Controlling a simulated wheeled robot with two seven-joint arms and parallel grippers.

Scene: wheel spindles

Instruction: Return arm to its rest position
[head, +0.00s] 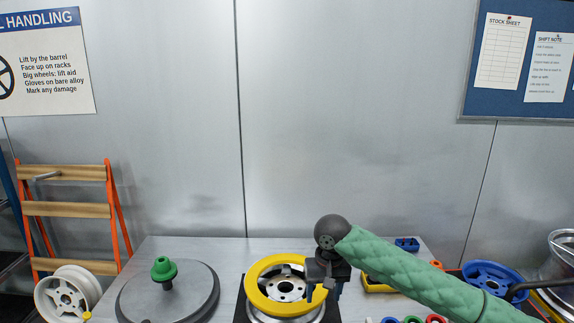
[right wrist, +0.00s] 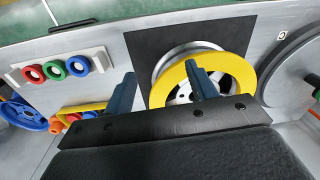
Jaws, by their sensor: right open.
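My right arm comes in from the right in the head view, with its green padded sleeve. My right gripper (head: 323,284) is over the right side of a wheel with a yellow ring (head: 262,302). In the right wrist view the two blue-grey fingers (right wrist: 162,88) stand apart with nothing between them. One finger overlaps the silver and yellow wheel (right wrist: 238,72) in the picture; I cannot tell whether it touches. The wheel lies on a black square mat (right wrist: 143,48). My left gripper is not in view.
A blue wheel (head: 488,274) and a block with red, green and blue rings (right wrist: 60,69) are at right. A wooden-runged rack (head: 66,209) stands left of the table.

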